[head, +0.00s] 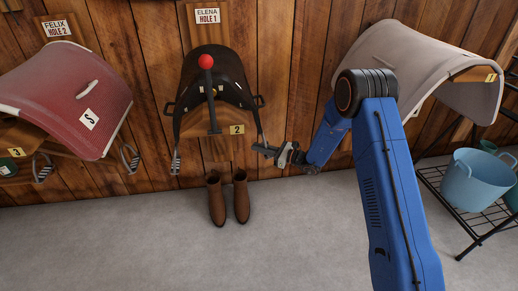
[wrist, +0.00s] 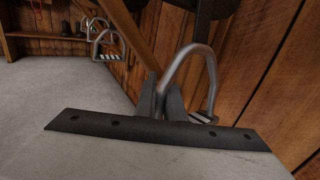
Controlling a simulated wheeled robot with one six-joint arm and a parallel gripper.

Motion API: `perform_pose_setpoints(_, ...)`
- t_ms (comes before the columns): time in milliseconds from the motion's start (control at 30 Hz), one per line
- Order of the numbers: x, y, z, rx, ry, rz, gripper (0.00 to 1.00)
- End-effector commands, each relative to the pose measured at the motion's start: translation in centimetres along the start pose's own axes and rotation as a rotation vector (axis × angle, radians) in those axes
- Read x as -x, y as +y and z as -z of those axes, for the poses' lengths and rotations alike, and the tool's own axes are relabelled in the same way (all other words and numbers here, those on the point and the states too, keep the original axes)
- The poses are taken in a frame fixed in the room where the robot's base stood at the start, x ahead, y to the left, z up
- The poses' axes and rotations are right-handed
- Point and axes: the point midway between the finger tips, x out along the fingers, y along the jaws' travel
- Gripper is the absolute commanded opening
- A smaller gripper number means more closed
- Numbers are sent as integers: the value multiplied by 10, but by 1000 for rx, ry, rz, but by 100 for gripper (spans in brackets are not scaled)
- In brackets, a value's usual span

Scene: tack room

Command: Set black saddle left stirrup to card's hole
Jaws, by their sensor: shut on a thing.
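The black saddle (head: 218,75) sits on wall rack 2, below a card (head: 207,16) reading "ELENA HOLE 1". One stirrup (head: 176,162) hangs at its left in the head view. My gripper (head: 268,150) is at the stirrup on the picture's right. In the wrist view my gripper (wrist: 166,100) is shut on one side of that metal stirrup (wrist: 196,48). Its arch rises above the fingers and its striped tread shows behind them. The strap holes and buckle are too small or hidden to read.
Brown boots (head: 241,197) stand on the floor below. A red saddle (head: 65,92) under card "FELIX HOLE 2" is left; a pale covered saddle (head: 425,65) and a rack with a blue bucket (head: 477,183) are right.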

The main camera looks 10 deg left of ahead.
Motion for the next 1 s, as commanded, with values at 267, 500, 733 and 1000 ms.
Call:
perform_pose_setpoints(267, 0, 1, 1, 0, 1, -1, 0)
perform_pose_setpoints(500, 0, 1, 1, 0, 1, -1, 0)
perform_pose_setpoints(733, 1, 1, 1, -1, 1, -1, 0)
perform_pose_setpoints(1000, 3, -1, 18, -4, 3, 0, 0)
